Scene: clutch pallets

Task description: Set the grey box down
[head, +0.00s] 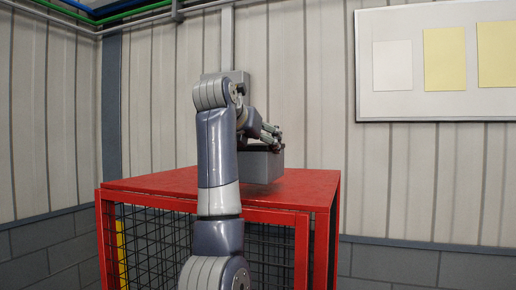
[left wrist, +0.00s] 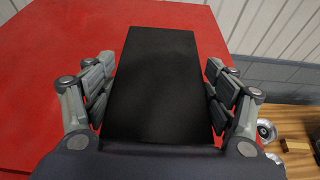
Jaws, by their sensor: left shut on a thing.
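The grey box (head: 262,166) is at the red top of a cage-sided stand, partly hidden behind my left arm in the head view. Its underside is at or just above the red surface; I cannot tell whether they touch. My left gripper (head: 272,138) is at the box's upper part. In the left wrist view the box's top (left wrist: 155,85) looks nearly black and lies between the fingers of my left gripper (left wrist: 160,70), which is shut on it. My right gripper is not in view.
The red stand (head: 310,188) has black mesh sides, and its top is bare around the box. A corrugated wall (head: 310,90) with a whiteboard (head: 435,105) stands behind. In the left wrist view, a wooden floor (left wrist: 290,125) and a wheel (left wrist: 266,130) show at the right.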

